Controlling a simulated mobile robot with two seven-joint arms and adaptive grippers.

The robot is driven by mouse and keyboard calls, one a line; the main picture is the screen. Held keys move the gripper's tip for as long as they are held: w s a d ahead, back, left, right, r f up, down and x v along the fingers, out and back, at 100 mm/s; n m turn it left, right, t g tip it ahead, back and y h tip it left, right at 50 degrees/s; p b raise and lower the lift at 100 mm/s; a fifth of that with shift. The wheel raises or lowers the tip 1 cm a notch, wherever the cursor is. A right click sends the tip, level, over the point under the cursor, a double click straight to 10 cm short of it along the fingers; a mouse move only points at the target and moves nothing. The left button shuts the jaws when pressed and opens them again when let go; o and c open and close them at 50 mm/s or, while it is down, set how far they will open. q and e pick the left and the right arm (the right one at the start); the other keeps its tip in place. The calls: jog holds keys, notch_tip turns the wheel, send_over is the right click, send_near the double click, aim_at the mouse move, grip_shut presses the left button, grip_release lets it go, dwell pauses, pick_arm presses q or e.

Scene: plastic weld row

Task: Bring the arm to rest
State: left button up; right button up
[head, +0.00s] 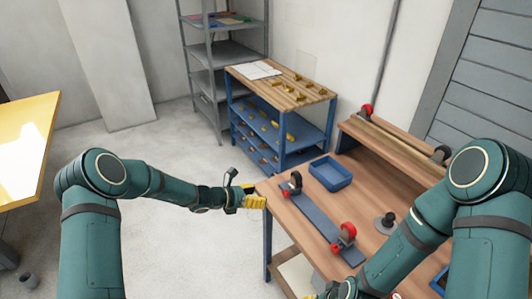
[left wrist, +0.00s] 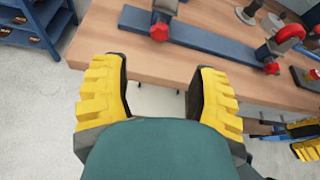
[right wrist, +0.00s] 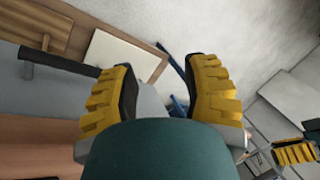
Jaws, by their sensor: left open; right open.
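My left gripper (head: 250,196) is at the left edge of the wooden workbench (head: 370,214). Its yellow fingers stand apart with nothing between them, as the left wrist view (left wrist: 160,92) shows. My right gripper (head: 322,295) is low at the bottom of the head view, by the front of the bench and mostly cut off by the frame. In the right wrist view (right wrist: 160,92) its yellow fingers are apart and empty.
On the bench are a blue bar with red-wheeled clamps (head: 325,228), a blue tray (head: 330,173) and a dark round knob (head: 385,222). A blue-framed cart (head: 285,130) stands behind. A yellow-topped table (head: 25,150) is at left. The floor (head: 180,215) between is clear.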

pick_arm(q)
jog(key=s+d+f+m+g+y, duration=0.1)
jog(key=s+f+m+g+y, duration=0.15)
jog(key=s+f+m, duration=0.45)
jog(key=s+f+m+g+y, duration=0.2)
jog(key=s+f+m+g, duration=0.15)
jog(key=s, duration=0.75)
jog(key=s+a+r+m+y, duration=0.1)
jog(key=s+m+y, duration=0.2)
jog(key=s+m, duration=1)
jog(key=shift+s+a+m+t, duration=0.15)
jog(key=shift+a+m+t, duration=0.2)
jog(key=shift+m, duration=0.2)
